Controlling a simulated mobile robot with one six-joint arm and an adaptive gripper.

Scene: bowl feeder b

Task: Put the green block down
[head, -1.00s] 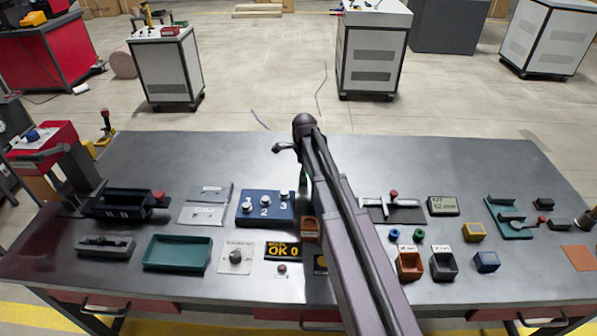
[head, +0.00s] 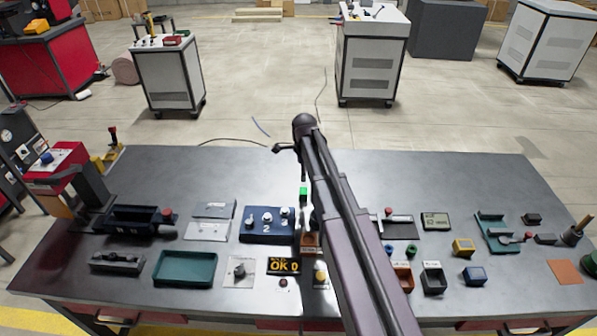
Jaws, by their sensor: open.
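A small bright green block (head: 303,192) shows just left of my arm, in the middle of the workbench (head: 400,175) in the head view. It sits in the picture above an orange-brown bin (head: 309,243) and right of the blue panel with white knobs (head: 266,238). What supports the block, and whether it touches anything, I cannot tell. My arm crosses from the bottom right up to its elbow above the bench. My gripper is hidden behind the arm, so its distance from the block cannot be seen.
A teal tray (head: 185,282) lies at the front left. An "OK 0" display (head: 283,266) is at front centre. Orange (head: 402,277) and black (head: 433,279) bins, a yellow block (head: 463,246) and a blue block (head: 475,275) are right of my arm. The bench's back strip is clear.

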